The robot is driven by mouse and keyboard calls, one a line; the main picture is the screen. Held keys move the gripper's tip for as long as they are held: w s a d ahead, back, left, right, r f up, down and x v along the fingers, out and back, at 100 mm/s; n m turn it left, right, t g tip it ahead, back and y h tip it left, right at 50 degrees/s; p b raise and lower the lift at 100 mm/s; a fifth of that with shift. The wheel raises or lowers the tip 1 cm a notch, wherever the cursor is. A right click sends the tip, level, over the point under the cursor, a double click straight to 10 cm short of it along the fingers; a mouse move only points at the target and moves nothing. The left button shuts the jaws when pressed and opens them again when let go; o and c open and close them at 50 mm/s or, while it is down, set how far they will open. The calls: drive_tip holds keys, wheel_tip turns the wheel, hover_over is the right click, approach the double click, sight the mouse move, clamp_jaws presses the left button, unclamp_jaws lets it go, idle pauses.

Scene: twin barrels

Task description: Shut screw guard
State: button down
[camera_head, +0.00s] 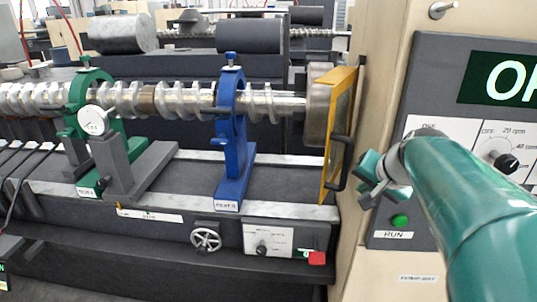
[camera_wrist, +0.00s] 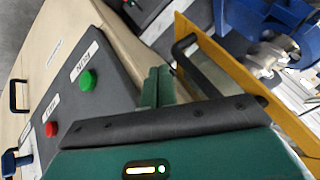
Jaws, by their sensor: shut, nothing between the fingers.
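The screw guard is a yellow-framed panel with a clear pane (camera_head: 325,176), at the right end of the screw (camera_head: 190,102). It stands out from the beige cabinet, seen at a steep angle, and the screw is uncovered. A black handle (camera_head: 341,162) is on its face. The guard also shows in the wrist view (camera_wrist: 240,76), with its handle (camera_wrist: 182,46) just beyond my fingers. My gripper (camera_head: 368,170) is shut and empty, just right of the handle. In the wrist view my gripper (camera_wrist: 157,84) points toward the guard; whether it touches the handle I cannot tell.
The control panel with a green RUN button (camera_head: 400,221) is close behind my arm. A red button (camera_wrist: 51,129) shows in the wrist view. A blue support (camera_head: 233,135) and a green support (camera_head: 84,105) carry the screw. A handwheel (camera_head: 206,239) is on the machine's front.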

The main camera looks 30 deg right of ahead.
drive_tip(key=x, duration=0.6)
drive_tip(key=shift+w+a, duration=0.15)
drive_tip(key=shift+a, duration=0.1)
